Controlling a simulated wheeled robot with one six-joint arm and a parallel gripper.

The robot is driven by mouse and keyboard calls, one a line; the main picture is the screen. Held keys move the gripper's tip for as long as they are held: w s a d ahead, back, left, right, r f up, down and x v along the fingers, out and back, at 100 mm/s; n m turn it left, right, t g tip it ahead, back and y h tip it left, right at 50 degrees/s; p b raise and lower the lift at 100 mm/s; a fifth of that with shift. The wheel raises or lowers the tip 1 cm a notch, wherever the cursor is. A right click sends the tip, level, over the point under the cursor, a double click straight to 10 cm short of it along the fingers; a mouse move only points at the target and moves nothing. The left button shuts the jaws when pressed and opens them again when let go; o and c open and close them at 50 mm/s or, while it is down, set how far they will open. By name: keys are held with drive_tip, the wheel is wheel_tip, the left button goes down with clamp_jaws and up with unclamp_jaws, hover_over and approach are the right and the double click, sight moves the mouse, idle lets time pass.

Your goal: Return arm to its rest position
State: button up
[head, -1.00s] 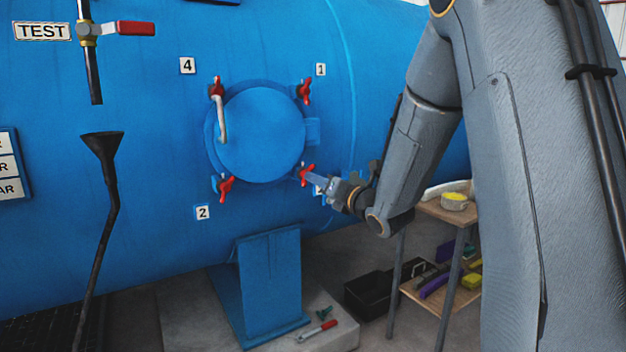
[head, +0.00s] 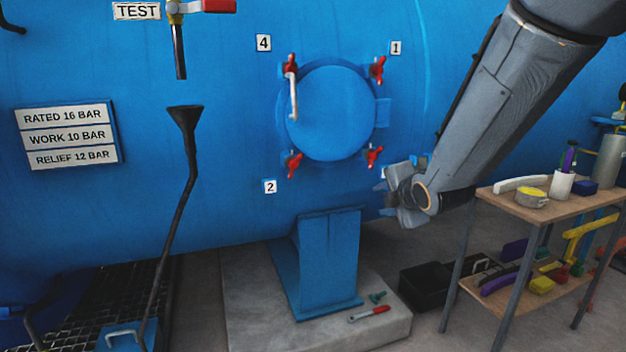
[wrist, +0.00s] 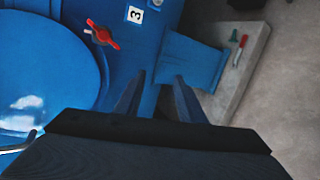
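My arm comes down from the upper right of the head view, and its folded wrist end is to the right of the blue round door (head: 330,110). My gripper (head: 381,199) is small there, its fingers pointing left, below and right of the lower right red wing nut (head: 375,156) and apart from it. In the wrist view my gripper (wrist: 158,77) shows two fingers spread apart with nothing between them. That view also shows the door's edge (wrist: 75,75), a red wing nut (wrist: 102,35) and the label 3 (wrist: 135,14).
A wooden tool table (head: 560,203) stands at the right, near my forearm. A black box (head: 430,285) is on the floor beside it. A blue support (head: 335,265) stands on a concrete block (head: 245,310) with a red-handled tool (head: 368,314). A black funnel pipe (head: 187,150) stands left.

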drive_tip(key=s+a+f+m+g, duration=0.2)
drive_tip(key=s+a+m+g, duration=0.3)
drive_tip(key=s, duration=0.6)
drive_tip(key=s+a+f+m+g+h, duration=0.1)
drive_tip(key=s+f+m+g, duration=0.2)
drive_tip(key=s+m, duration=0.7)
drive_tip(key=s+a+f+m+g, duration=0.2)
drive_tip(key=s+m+g, duration=0.2)
drive_tip(key=s, duration=0.9)
drive_tip(key=d+r+m+p, duration=0.2)
drive_tip(key=d+r+p, duration=0.6)
drive_tip(key=p, duration=0.8)
drive_tip(key=shift+s+d+r+m+h+p, duration=0.2)
drive_tip(key=shift+s+r+m+h+p, duration=0.1)
drive_tip(key=shift+s+r+m, duration=0.15)
